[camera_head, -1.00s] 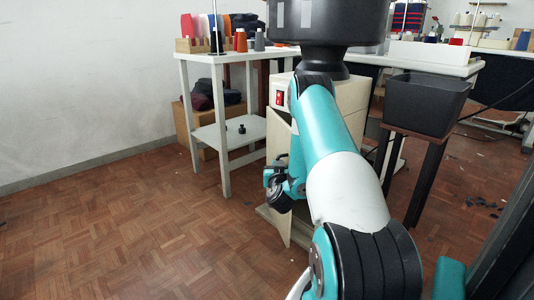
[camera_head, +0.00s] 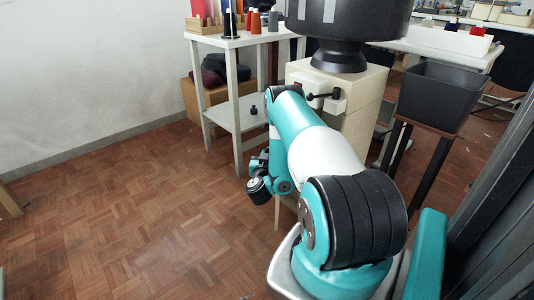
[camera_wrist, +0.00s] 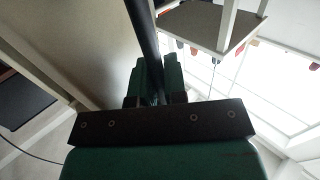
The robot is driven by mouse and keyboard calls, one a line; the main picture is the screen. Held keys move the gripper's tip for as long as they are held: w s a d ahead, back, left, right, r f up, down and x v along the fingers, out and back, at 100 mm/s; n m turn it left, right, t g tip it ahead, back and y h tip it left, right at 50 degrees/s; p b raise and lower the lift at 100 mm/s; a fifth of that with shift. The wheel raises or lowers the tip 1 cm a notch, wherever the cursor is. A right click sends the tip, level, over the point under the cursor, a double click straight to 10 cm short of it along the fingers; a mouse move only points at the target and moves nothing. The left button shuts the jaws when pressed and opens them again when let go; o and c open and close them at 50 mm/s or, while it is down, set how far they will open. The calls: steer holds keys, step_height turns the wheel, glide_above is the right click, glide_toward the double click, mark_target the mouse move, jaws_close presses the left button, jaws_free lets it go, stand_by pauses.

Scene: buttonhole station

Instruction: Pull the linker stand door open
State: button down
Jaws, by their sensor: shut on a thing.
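The linker stand (camera_head: 352,120) is a cream cabinet under a large black round machine (camera_head: 345,20). My arm covers most of its front in the head view. A thin pale upright edge (camera_head: 277,215), seemingly the door's, shows below my arm; how far the door stands open cannot be told. My gripper (camera_wrist: 156,72) shows in the wrist view, its two green fingers shut on a long dark bar (camera_wrist: 143,35), seemingly the door handle. A beige surface (camera_wrist: 92,45), perhaps the door, lies left of the bar. The fingertips are hidden in the head view.
A white table (camera_head: 222,40) with thread cones stands left of the stand, with a lower shelf (camera_head: 237,117). A black bin (camera_head: 438,95) on dark legs stands close at right. The parquet floor at left is clear.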

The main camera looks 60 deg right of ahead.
steer(key=c, duration=1.5)
jaws_free()
steer(key=shift+a, duration=0.1)
steer(key=shift+o, duration=0.2)
